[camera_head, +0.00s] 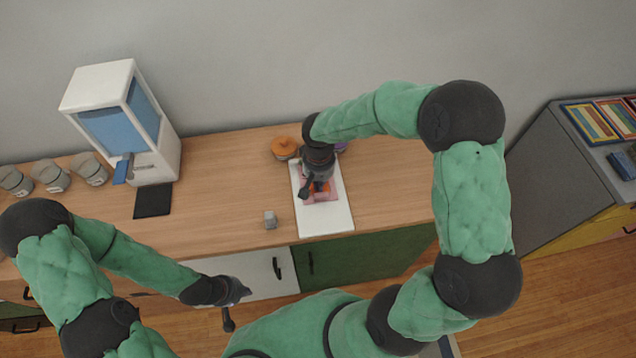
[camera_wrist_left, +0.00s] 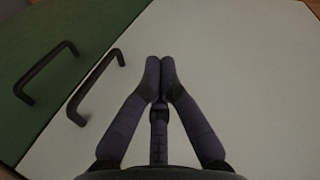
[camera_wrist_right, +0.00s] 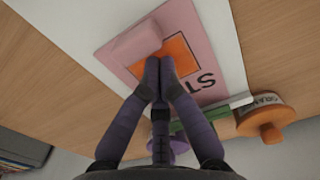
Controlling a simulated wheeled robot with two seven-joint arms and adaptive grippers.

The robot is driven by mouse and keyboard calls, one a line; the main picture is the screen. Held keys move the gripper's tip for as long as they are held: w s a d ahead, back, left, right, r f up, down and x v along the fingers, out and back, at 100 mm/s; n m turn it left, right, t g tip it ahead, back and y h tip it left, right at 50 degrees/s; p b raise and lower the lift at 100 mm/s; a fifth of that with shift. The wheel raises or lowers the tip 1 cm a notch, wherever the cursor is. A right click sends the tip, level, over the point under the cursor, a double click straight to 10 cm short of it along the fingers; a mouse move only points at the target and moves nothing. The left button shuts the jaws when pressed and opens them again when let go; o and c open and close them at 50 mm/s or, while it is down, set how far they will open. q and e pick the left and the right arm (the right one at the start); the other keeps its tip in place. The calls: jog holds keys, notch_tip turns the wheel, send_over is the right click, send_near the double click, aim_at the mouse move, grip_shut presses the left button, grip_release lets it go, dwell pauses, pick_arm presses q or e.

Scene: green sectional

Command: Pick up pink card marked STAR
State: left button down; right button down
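The pink card (camera_head: 333,186) lies on a white mat (camera_head: 328,220) on the wooden counter. In the right wrist view the card (camera_wrist_right: 185,35) has an orange square, upside-down dark letters partly covered by my fingers, and a raised pink block (camera_wrist_right: 137,40) along one side. The letters in sight look like ST; the rest is hidden. My right gripper (camera_head: 308,190) is over the card, and its shut fingertips (camera_wrist_right: 160,72) overlap the orange square beside the block. I cannot tell whether they touch the card. My left gripper (camera_head: 238,302) is shut and empty before the white cabinet door (camera_wrist_left: 235,80).
A grey cube (camera_head: 270,219) is left of the mat. An orange-lidded jar (camera_head: 284,148) and a purple object (camera_head: 341,146) stand behind it. A white dispenser (camera_head: 150,140), a black pad (camera_head: 153,200) and several grey cups (camera_head: 50,176) are at left. The counter right of the mat is clear.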

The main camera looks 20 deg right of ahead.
aim_at(322, 207)
jog(key=shift+r, duration=0.25)
dwell(0.3)
dwell(0.4)
jog(key=shift+s+a, duration=0.25)
jog(key=shift+s, duration=0.65)
jog(key=shift+s+a, duration=0.25)
jog(key=shift+s, duration=0.7)
jog(key=shift+s+a, duration=0.25)
jog(key=shift+s, duration=0.65)
notch_tip(322, 207, up, 7)
jog(key=p, duration=0.5)
jog(key=shift+w, duration=0.3)
jog(key=shift+d, duration=0.1)
